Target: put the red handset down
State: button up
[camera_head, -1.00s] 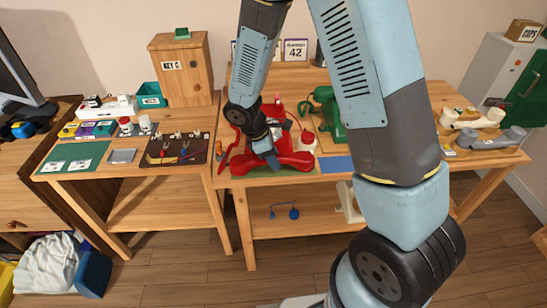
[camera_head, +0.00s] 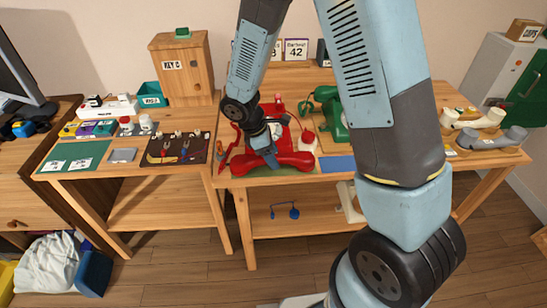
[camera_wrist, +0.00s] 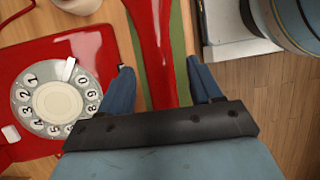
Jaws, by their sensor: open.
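The red handset (camera_head: 298,160) lies along the front of the red dial phone (camera_head: 262,125) on the table. In the wrist view the handset (camera_wrist: 155,45) runs between the two blue fingers of my gripper (camera_wrist: 163,88), over a green mat (camera_wrist: 178,48). My gripper (camera_head: 270,158) is open and straddles the handset's grip, with gaps visible on both sides. The dial (camera_wrist: 55,100) of the red phone is to the left in the wrist view. The gripper partly hides the handset's middle in the head view.
A green phone (camera_head: 330,112) stands behind to the right, and a small red-and-white item (camera_head: 307,141) stands close to the handset. A blue mat (camera_head: 338,163) lies to the right. A side table with trays (camera_head: 177,149) is on the left.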

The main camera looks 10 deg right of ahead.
jog(key=v, duration=1)
jog(key=s+d+r+m+t+y, duration=0.1)
jog(key=s+d+r+m, duration=0.1)
jog(key=d+r+m, duration=0.35)
jog(key=s+d+r+m+t+y, duration=0.1)
jog(key=s+d+r+m, duration=0.2)
jog(key=d+r, duration=0.5)
jog(key=s+d+r+m+t+y, duration=0.1)
jog(key=s+d+r+m+t, duration=0.1)
jog(key=s+d+r+m, duration=0.1)
jog(key=s+d+r+m+t+y, duration=0.1)
jog(key=s+d+r+m, duration=0.3)
jog(key=s, duration=0.5)
notch_tip(320, 180, up, 3)
jog(key=shift+s+r+m+t, duration=0.2)
jog(key=shift+m+t, duration=0.2)
jog(key=shift+m, duration=0.65)
jog(key=shift+a, duration=0.1)
dwell(1.0)
